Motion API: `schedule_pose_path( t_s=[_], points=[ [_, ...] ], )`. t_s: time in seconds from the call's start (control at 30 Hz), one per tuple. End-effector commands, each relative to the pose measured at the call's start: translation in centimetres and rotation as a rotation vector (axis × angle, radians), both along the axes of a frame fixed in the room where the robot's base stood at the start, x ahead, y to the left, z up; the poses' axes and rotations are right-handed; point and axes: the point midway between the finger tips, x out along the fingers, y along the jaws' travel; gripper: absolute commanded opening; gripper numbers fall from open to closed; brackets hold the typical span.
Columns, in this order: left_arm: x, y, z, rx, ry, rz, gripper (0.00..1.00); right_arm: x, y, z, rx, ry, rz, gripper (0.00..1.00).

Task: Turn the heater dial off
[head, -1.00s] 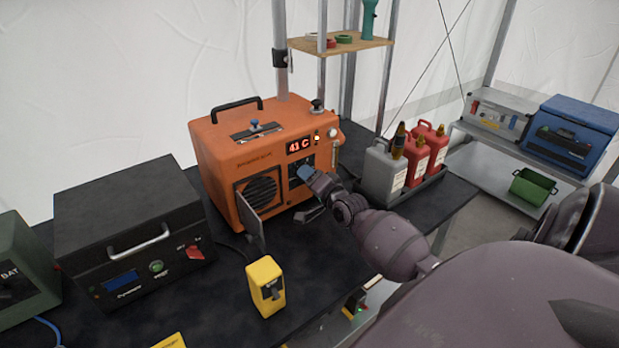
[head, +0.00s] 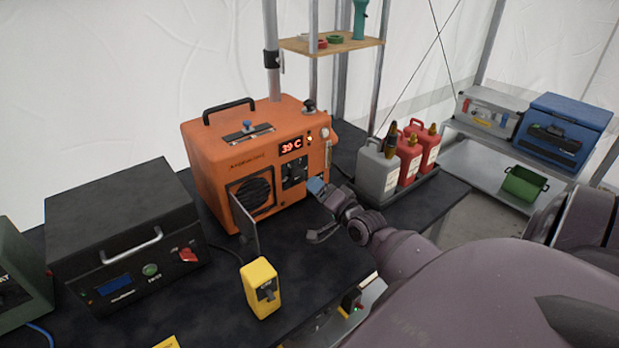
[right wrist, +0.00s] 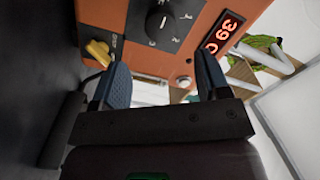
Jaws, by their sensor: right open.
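The orange heater (head: 215,150) stands at the back of the black table with its small front door swung open. Its lit display (head: 291,146) reads 39 C. The black heater dial (right wrist: 158,25) sits on a dark panel (head: 293,172) on the heater's front; in the head view it is too small to read its setting. My right gripper (head: 320,212) is open and empty, just in front and to the right of the panel. In the right wrist view its two fingers (right wrist: 162,82) are apart, and the dial is beyond them, not touched. My left gripper is not in view.
A black power box (head: 120,230) stands at the left, and a yellow device (head: 262,288) stands at the table's front. Grey and red jugs (head: 377,172) stand in a tray to the right, near my right arm. Dark table shows bare between the heater and the yellow device.

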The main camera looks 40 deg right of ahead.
Motion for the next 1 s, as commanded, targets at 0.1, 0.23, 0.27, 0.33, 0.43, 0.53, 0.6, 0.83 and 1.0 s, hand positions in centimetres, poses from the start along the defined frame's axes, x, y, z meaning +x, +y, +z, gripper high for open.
schedule_pose_path(
  t_s=[0.1,0.23,0.27,0.33,0.43,0.53,0.6,0.83,1.0],
  points=[
    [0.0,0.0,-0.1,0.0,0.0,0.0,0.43,-1.7,0.2,-0.1,0.0,0.001,-0.001,0.69],
    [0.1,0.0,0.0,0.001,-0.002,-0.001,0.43,-2.8,0.3,0.0,0.0,0.0,0.0,0.69],
    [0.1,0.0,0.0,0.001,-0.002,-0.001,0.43,-3.0,0.3,0.0,0.0,0.0,0.0,0.69],
    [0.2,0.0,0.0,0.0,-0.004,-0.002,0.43,-3.3,0.4,0.0,0.0,0.0,0.0,0.69],
    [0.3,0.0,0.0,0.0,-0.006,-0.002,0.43,-3.4,0.4,0.0,0.0,-0.001,0.001,0.69],
    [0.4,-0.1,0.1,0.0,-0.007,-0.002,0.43,-3.4,0.4,0.0,0.0,-0.001,0.001,0.69],
    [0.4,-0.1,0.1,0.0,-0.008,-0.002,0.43,-3.4,0.4,0.0,0.0,0.0,0.0,0.69],
    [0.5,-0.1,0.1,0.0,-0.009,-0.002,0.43,-3.4,0.4,0.0,0.0,0.0,0.0,0.69],
    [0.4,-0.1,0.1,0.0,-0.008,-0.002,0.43,-3.4,0.4,0.0,0.0,0.0,0.0,0.69]
  ],
)
